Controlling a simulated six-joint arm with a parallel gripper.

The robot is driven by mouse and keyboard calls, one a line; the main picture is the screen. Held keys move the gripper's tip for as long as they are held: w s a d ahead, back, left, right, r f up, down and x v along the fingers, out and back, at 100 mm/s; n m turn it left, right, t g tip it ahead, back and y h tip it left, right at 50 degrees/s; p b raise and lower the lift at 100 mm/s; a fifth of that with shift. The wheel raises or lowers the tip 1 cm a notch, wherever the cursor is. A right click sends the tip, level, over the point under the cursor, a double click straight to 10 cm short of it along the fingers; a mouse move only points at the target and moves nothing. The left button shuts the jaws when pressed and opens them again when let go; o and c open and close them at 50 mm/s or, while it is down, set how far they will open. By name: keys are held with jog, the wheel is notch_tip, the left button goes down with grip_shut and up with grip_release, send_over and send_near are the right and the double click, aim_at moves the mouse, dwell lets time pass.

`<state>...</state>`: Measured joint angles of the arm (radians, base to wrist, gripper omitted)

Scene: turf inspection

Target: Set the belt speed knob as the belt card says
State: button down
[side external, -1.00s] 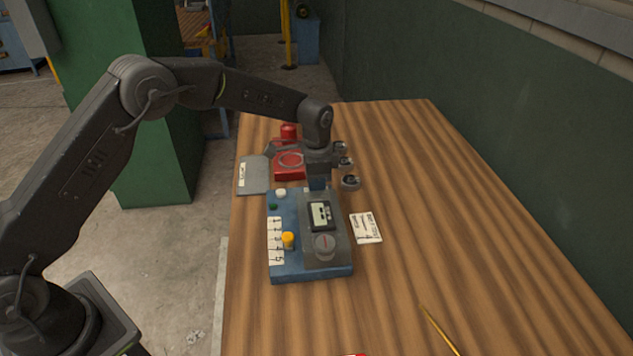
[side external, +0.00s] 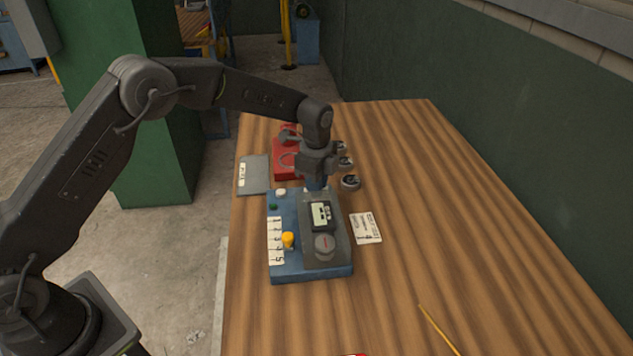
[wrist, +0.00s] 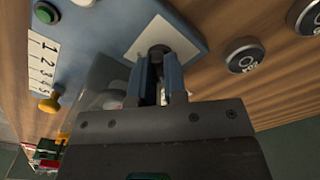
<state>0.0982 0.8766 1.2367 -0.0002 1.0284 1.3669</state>
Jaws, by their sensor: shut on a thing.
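The blue control box (side external: 310,276) stands on the wooden table. My gripper (side external: 316,184) points down at its far end. In the wrist view, my gripper (wrist: 158,78) is shut on a dark knob (wrist: 158,51) set on a white square plate (wrist: 186,41). The fingers hide most of the knob and any pointer or marks around it. The printed white card (side external: 366,228) lies right of the box; its print is too small to read surely. The box also carries a yellow knob (side external: 288,240) beside a 1-to-5 scale (side external: 275,246), and a grey round dial (side external: 324,246).
A red box (side external: 284,162) stands behind the gripper. Several dark round pieces (side external: 350,181) lie to the right. A grey board (side external: 253,176) lies at the left edge and a pencil (side external: 438,329) at front right.

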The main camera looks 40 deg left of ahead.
jog(key=shift+m, duration=0.6)
jog(key=c, duration=1.2)
grip_release()
jog(key=shift+o, duration=0.2)
notch_tip(320, 180, up, 14)
